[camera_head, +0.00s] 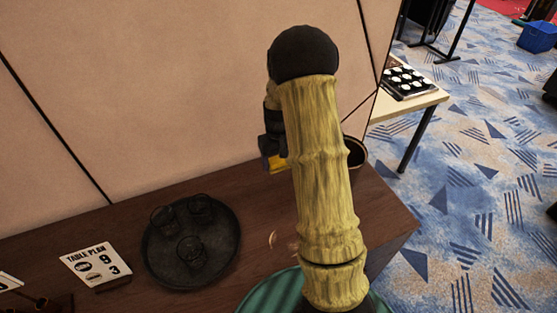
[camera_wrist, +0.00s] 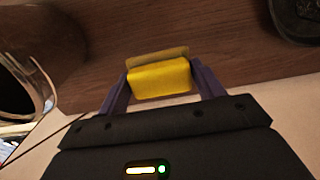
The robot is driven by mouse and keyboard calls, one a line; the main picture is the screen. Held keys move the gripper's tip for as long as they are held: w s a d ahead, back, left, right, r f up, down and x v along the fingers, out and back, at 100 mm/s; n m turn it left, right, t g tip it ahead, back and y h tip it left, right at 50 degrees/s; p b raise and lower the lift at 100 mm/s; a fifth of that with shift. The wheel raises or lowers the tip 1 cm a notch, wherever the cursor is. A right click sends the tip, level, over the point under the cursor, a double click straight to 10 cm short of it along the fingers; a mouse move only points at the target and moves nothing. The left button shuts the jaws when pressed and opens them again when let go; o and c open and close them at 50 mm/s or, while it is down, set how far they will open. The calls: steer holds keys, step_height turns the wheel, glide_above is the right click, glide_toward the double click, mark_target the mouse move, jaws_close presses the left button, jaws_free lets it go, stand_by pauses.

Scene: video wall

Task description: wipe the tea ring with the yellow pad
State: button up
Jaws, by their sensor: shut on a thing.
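The yellow pad (camera_wrist: 160,82) is held between the two purple fingers of my gripper (camera_wrist: 160,76) in the wrist view, with a duller tan strip along its upper side. My gripper is shut on it, over the dark wooden counter. In the head view only a bit of the yellow pad (camera_head: 278,163) shows, beside my arm. A faint pale curved mark, which looks like part of the tea ring (camera_head: 272,240), lies on the counter just left of my arm. My arm may hide the rest of it. I cannot tell whether the pad touches the wood.
A round dark tray (camera_head: 222,262) with several dark glasses stands left on the counter (camera_head: 130,222). A table plan sign (camera_head: 95,263) is further left. A dark round pot (camera_head: 355,153) stands behind my arm. A pale panel wall (camera_head: 170,90) rises behind the counter.

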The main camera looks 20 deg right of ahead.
steer(key=shift+a+p, duration=0.45)
steer(key=shift+p, duration=0.2)
steer(key=s+a+f+p, duration=0.2)
steer(key=s+a+p, duration=0.2)
steer(key=a+p, duration=0.5)
steer(key=shift+a+f+p, duration=0.2)
steer(key=shift+a+p, duration=0.15)
steer(key=shift+p, duration=0.65)
